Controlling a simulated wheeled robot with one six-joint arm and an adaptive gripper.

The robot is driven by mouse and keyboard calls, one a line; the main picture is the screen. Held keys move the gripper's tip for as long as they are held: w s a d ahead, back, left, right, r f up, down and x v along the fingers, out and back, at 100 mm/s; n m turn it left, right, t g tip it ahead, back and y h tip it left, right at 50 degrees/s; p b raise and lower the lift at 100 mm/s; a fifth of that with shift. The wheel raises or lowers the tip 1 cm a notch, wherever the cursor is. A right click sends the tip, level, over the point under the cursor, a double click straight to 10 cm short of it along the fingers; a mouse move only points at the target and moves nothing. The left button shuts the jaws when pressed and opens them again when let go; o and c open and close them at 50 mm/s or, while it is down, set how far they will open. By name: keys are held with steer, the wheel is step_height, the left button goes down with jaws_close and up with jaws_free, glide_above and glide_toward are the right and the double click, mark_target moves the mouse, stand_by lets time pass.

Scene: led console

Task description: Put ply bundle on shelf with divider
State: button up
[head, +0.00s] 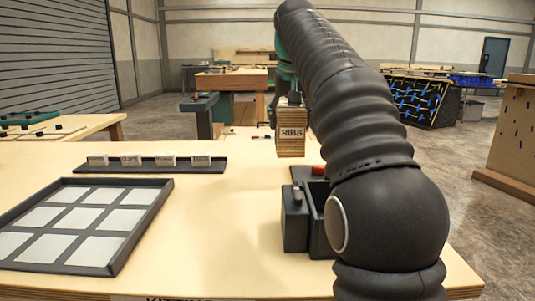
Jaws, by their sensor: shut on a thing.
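The ply bundle (291,143) is a stack of light wood sheets with a label reading "RIBS" on its front. It hangs upright under my gripper (290,101), which is shut on its top. My black ribbed arm covers the right of the view and part of what lies behind. I cannot make out a shelf with a divider.
The near table (225,235) bears a dark tray of pale squares (112,255) at left, a low rack (135,169) with several small labelled blocks, and a dark open box (294,225) beside my arm. Other benches (232,81) stand behind. The table's middle is clear.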

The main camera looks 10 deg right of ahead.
steer(key=shift+s+a+f+b, duration=0.1)
steer(key=shift+a+f+b, duration=0.35)
steer(key=shift+a+f, duration=0.7)
steer(key=shift+s+a+f+b, duration=0.1)
steer(key=shift+a+f+b, duration=0.3)
steer(key=shift+a+f, duration=0.7)
steer(key=shift+a+f+b, duration=0.45)
steer(key=shift+a+f, duration=0.25)
steer(key=shift+f, duration=0.8)
steer(key=o, duration=1.8)
steer(key=shift+f, duration=0.15)
steer(key=shift+c, duration=0.2)
